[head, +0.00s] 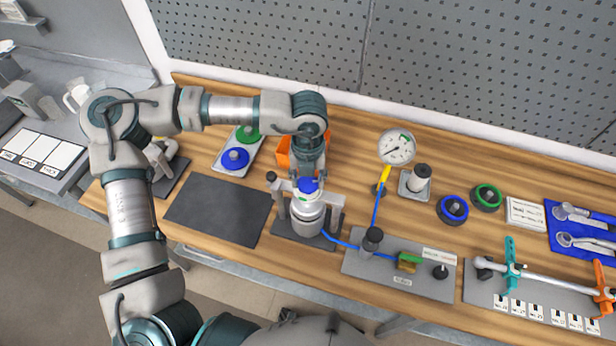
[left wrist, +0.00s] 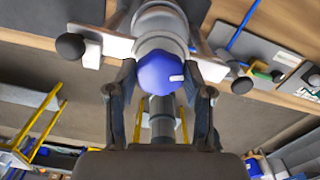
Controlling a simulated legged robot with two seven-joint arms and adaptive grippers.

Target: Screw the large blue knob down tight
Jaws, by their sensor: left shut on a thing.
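The blue knob (head: 307,185) sits on top of an upright metal cylinder (head: 307,217) held in a dark-based fixture. My left gripper (head: 308,180) reaches down over it from above. In the left wrist view the blue knob (left wrist: 165,75) has a white mark on its side, and it lies between the two fingers of my left gripper (left wrist: 163,88). The gripper is shut on the knob; the exact finger contact is hard to see. How far down the knob sits on the cylinder cannot be told. My right gripper is not in view.
A tray (head: 222,165) with green and blue discs and an orange bin (head: 284,152) stand behind. A dark mat (head: 218,208) lies left. A blue hose (head: 340,241) runs right to a valve plate (head: 360,268). A pressure gauge (head: 397,147) stands behind it.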

